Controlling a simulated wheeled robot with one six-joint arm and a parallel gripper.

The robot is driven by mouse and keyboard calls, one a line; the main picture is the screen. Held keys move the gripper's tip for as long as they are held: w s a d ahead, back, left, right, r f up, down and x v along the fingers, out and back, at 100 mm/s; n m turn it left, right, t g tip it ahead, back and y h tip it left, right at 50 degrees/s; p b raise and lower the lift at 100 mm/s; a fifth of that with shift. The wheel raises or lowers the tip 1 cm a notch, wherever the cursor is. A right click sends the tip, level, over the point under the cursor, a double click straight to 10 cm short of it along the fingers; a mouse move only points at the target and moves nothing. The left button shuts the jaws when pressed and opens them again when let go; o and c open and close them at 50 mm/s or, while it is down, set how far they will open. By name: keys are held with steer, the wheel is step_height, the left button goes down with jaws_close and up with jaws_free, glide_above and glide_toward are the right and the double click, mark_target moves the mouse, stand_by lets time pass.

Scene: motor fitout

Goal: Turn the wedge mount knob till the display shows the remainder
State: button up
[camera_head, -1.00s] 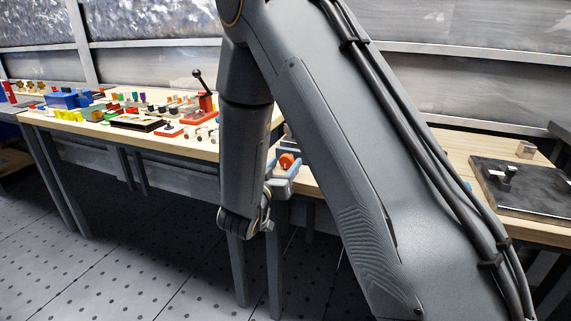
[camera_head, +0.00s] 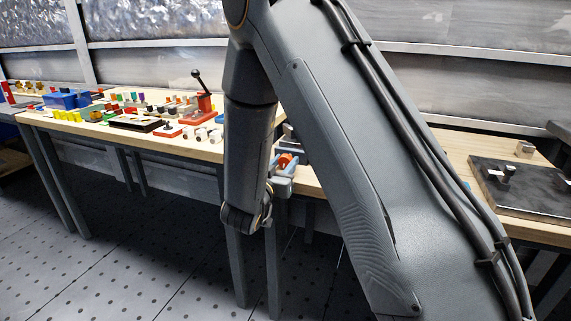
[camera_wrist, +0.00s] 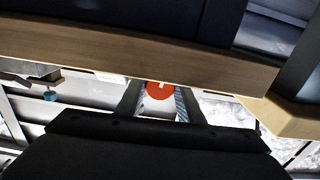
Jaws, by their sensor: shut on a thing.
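An orange-red knob (camera_head: 285,160) is at the front edge of the workbench, partly hidden by my arm and gripper. In the wrist view the knob (camera_wrist: 160,90) is a round orange-red disc with a small pale mark at its upper rim. My gripper (camera_head: 284,169) is at the knob, and its two fingers (camera_wrist: 159,103) lie on either side of it, shut on it. A pale part shows below the disc between the fingers. The mount is mostly hidden, and I cannot make out a display in either view.
The wooden workbench (camera_head: 190,146) carries many small coloured parts and a red lever press (camera_head: 204,104) at left. A dark plate (camera_head: 525,187) with small fittings lies on the bench at right. The perforated floor (camera_head: 130,270) in front is clear.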

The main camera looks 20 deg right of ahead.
steer(key=m, duration=0.3)
steer(key=shift+b, duration=0.3)
steer(key=o, duration=1.1)
steer(key=shift+v, duration=4)
